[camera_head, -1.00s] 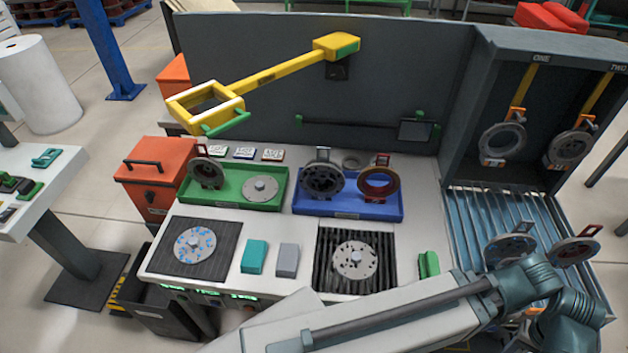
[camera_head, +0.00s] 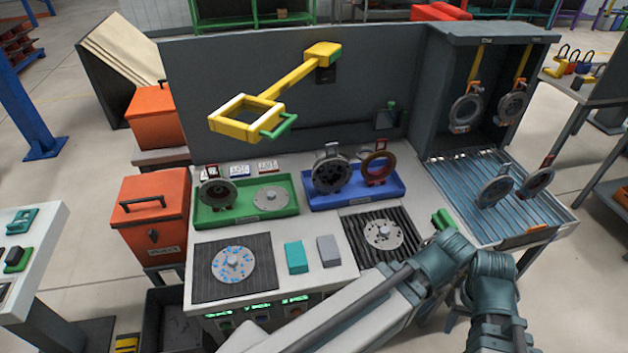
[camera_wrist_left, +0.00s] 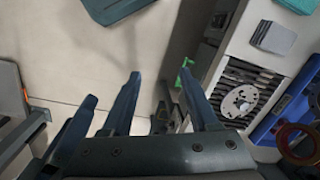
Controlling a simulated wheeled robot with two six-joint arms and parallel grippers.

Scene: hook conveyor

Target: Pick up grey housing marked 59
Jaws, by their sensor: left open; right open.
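I cannot read the number 59 on any part. A dark grey ring-shaped housing (camera_head: 217,192) stands in the green tray (camera_head: 240,214), and a larger grey housing (camera_head: 328,174) stands in the blue tray (camera_head: 345,200). Two grey housings (camera_head: 466,110) (camera_head: 512,106) hang from yellow hooks. Two more (camera_head: 495,190) (camera_head: 537,182) stand over the roller conveyor (camera_head: 490,228). My right gripper (camera_head: 498,325) is at the lower right, apart from all housings; its fingers are hard to make out. In the left wrist view my left gripper (camera_wrist_left: 160,80) is open and empty above the floor.
Flat grey discs lie on the left mat (camera_head: 233,263), in the green tray and on the ribbed plate (camera_head: 383,235). A teal block (camera_head: 296,257) and a grey block (camera_head: 328,251) stand between mats. A yellow frame arm (camera_head: 285,90) juts over the bench. Orange bins (camera_head: 155,215) stand left.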

